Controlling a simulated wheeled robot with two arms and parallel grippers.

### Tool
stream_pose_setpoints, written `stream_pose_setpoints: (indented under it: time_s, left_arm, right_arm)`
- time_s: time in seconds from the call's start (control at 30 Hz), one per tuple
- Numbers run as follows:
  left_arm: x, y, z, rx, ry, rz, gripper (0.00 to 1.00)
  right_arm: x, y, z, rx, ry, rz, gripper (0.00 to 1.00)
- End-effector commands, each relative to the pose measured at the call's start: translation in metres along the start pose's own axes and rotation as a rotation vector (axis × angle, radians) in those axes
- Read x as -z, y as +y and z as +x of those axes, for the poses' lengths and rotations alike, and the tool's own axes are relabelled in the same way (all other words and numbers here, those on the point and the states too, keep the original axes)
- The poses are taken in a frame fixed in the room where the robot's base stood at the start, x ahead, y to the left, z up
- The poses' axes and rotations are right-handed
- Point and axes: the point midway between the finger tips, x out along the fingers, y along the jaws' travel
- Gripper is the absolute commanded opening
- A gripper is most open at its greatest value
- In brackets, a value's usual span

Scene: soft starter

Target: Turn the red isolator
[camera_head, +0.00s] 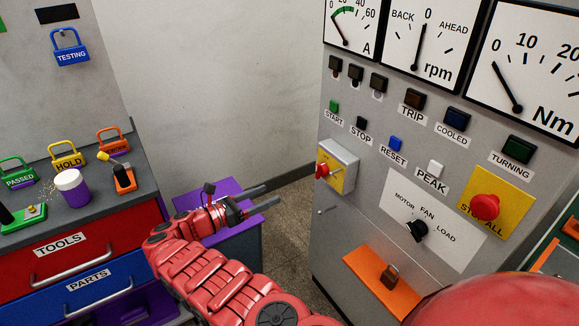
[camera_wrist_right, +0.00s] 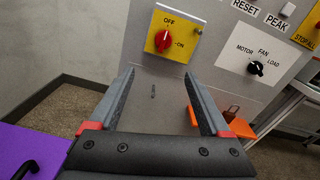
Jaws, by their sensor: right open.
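The red isolator (camera_head: 322,171) is a red rotary knob on the yellow face of a small grey box at the left edge of the control panel. In the right wrist view the isolator (camera_wrist_right: 163,40) is ahead of and above the fingertips, with OFF printed above it and ON at its right. The knob's exact angle is hard to tell. My right gripper (camera_head: 271,194) is open and empty, left of the isolator and apart from it. Its two fingers (camera_wrist_right: 159,75) are spread in the wrist view. My left gripper is out of view.
The panel carries a STOP ALL button (camera_head: 486,207), a black selector (camera_head: 417,231) and an orange shelf (camera_head: 365,284) with a brown padlock (camera_head: 390,277). A purple-topped stand (camera_head: 240,226) is below my right gripper. A workbench (camera_head: 95,205) with padlocks stands at left.

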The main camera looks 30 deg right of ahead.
Motion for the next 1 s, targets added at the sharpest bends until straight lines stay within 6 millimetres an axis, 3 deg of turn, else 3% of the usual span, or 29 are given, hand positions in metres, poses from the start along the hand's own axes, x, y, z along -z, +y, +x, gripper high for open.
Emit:
stream_pose_setpoints:
  time_s: [0.17, 0.4, 0.7, 1.0]
  left_arm:
    - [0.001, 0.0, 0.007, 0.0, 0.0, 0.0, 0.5]
    - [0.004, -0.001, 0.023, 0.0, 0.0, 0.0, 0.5]
    - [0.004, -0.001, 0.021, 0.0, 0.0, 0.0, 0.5]
    - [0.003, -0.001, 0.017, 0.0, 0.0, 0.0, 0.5]
  right_arm:
    - [-0.01, -0.006, 0.011, 0.022, -0.017, -0.01, 0.81]
    - [-0.009, -0.008, 0.063, 0.025, -0.016, -0.01, 0.81]
    - [-0.005, -0.007, 0.133, 0.02, -0.014, -0.009, 0.81]
    - [-0.007, -0.007, 0.17, 0.017, -0.012, -0.007, 0.81]
